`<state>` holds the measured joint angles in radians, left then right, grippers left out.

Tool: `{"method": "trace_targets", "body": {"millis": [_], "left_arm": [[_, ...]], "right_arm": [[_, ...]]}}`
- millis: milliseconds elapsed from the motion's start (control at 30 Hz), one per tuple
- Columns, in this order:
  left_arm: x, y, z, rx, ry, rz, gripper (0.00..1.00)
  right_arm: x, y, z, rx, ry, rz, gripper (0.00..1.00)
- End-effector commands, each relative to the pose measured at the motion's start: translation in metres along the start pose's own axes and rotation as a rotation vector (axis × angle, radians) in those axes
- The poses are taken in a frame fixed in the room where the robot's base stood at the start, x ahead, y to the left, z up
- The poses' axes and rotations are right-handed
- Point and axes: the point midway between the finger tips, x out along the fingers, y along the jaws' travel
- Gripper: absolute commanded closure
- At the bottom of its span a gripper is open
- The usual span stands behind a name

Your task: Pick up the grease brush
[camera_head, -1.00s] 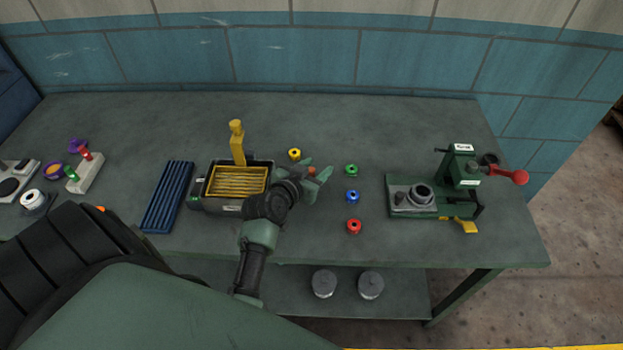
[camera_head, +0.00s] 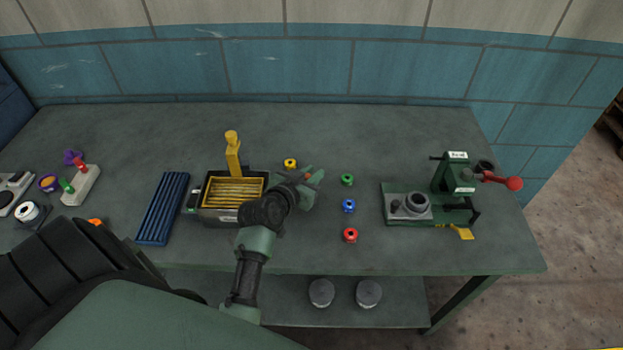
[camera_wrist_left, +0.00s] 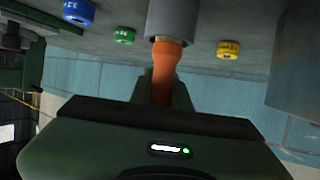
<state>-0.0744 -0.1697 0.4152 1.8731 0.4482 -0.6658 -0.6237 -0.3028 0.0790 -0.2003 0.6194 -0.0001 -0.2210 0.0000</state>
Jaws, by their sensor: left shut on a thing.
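The grease brush, as far as I can tell, is the orange-handled thing in the left wrist view (camera_wrist_left: 163,70). A grey cylinder (camera_wrist_left: 172,20) sits at the far end of the orange handle; I cannot tell whether it is part of the brush or a holder. My left gripper (camera_head: 315,180) is shut on the handle, between its green fingers. In the head view the gripper is over the middle of the bench, right of the yellow-lined tray, and only a small orange bit (camera_head: 307,174) shows; the rest is hidden. My right gripper is not in view.
Yellow (camera_head: 290,163), green (camera_head: 347,180), blue (camera_head: 349,206) and red (camera_head: 350,235) spools stand near the gripper. The yellow-lined tray (camera_head: 260,180) and blue rack (camera_head: 163,208) are left. A green press (camera_head: 408,220) with a red knob stands right. The bench back is clear.

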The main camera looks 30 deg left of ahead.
Motion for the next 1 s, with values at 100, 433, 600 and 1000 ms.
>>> {"method": "trace_targets", "body": {"millis": [100,433,600,1000], "left_arm": [[-0.008,-0.001,-0.02,0.001,0.006,-0.003,1.0],[-0.04,-0.001,-0.099,0.004,0.011,-0.003,1.0],[-0.056,-0.001,-0.138,0.002,0.009,-0.002,1.0],[-0.071,-0.001,-0.172,0.0,0.002,-0.001,1.0]], "right_arm": [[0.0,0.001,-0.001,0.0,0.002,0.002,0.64],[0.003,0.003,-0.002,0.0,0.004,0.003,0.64],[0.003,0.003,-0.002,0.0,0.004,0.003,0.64],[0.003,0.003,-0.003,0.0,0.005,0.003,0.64]]}}
